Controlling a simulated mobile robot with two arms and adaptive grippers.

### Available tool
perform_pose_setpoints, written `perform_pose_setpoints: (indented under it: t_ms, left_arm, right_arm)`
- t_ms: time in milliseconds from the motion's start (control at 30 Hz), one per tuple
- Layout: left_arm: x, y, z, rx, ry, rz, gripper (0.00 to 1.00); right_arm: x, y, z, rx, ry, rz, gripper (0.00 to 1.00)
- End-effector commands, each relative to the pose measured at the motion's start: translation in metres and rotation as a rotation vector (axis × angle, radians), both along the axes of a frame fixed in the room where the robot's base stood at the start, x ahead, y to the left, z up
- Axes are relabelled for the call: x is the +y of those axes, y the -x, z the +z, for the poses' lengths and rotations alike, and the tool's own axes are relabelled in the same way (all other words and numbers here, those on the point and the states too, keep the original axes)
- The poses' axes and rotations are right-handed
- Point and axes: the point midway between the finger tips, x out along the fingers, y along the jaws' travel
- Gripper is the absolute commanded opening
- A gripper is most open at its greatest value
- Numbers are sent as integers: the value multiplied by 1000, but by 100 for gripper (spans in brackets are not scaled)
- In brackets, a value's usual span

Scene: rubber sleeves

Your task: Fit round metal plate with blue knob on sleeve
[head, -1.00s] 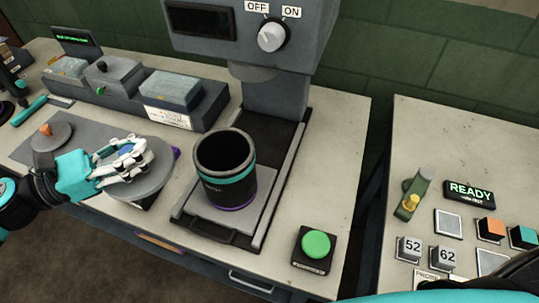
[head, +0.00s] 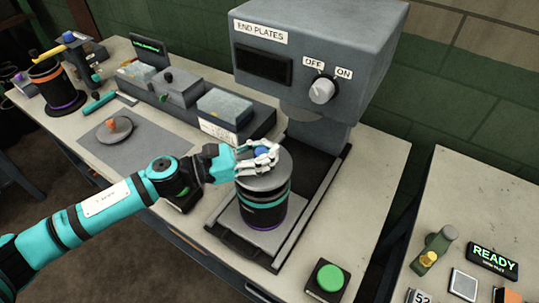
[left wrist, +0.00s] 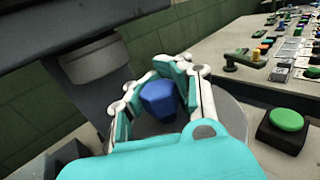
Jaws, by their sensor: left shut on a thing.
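My left gripper (head: 260,158) is shut on the blue knob (head: 262,153) of a round grey metal plate (head: 270,178). The knob also shows between the fingers in the left wrist view (left wrist: 158,98). The plate is over the top of the black sleeve (head: 263,208), which has teal and purple bands and stands upright on the press bed. The plate covers the sleeve's opening; whether it is fully seated I cannot tell. My right gripper is not in view.
The press (head: 315,55) labelled END PLATES stands behind, its head above and behind the sleeve. A plate with an orange knob (head: 114,128) lies on the grey mat (head: 150,142). A green button (head: 328,279) is at front right. Another banded sleeve (head: 56,88) stands at far left.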

Motion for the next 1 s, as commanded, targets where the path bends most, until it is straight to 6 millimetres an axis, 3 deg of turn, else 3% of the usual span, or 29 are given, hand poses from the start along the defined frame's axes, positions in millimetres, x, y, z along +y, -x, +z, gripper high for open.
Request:
perform_pose_setpoints:
  t_ms: [333,767,800,1000]
  left_arm:
    - [-2,-2,-30,0,3,1,0]
    - [-2,-1,-38,-3,3,1,0]
    - [-1,-1,-39,-1,0,2,9]
    - [-1,-1,-39,0,0,2,35]
  right_arm:
    - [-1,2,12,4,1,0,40]
    - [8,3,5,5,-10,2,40]
    - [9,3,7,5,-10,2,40]
    - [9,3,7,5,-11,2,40]
